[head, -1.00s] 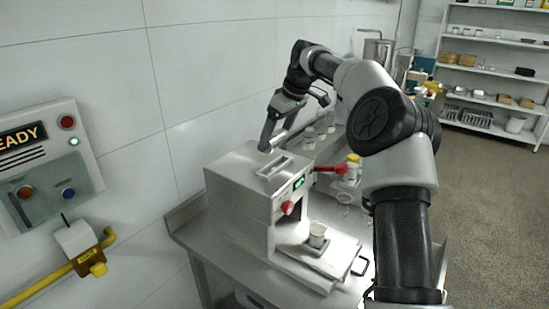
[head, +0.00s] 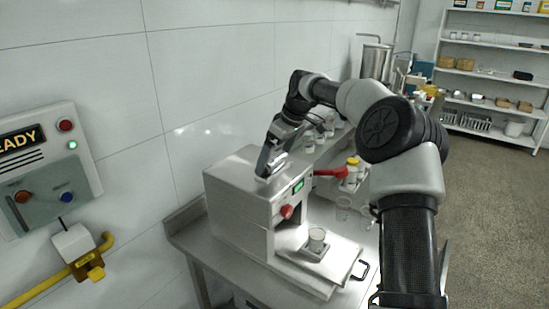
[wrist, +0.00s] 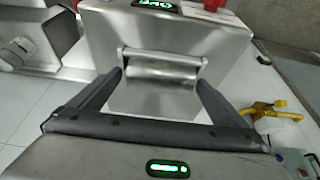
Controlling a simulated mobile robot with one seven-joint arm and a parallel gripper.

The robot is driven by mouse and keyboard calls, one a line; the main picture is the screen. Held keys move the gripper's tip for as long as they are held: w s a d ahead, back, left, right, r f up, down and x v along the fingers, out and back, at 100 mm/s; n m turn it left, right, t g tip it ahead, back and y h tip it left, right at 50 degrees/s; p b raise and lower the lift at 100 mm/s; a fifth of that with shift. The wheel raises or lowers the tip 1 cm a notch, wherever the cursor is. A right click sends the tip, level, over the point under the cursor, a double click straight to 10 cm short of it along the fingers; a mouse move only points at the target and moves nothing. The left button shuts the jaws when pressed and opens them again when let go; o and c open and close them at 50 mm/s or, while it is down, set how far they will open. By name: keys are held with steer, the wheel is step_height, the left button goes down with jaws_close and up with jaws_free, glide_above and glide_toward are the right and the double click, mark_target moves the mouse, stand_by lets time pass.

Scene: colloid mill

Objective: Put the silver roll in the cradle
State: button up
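The silver roll (wrist: 160,72) is a short metal cylinder between my fingertips in the wrist view, with a finger at each end. My gripper (head: 268,172) is shut on it and points down at the top of the steel machine (head: 232,202). The cradle, the slot in the machine's top, is mostly hidden by my gripper and the roll. The roll is at or just over the cradle; I cannot tell whether it rests in it.
A red handle (head: 328,172) and a red knob (head: 287,211) stick out from the machine. A cup (head: 316,239) stands on its front tray. Bottles with yellow caps (head: 352,168) stand behind it on the bench. The wall is close on the left.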

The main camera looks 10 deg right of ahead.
steer(key=v, duration=1.2)
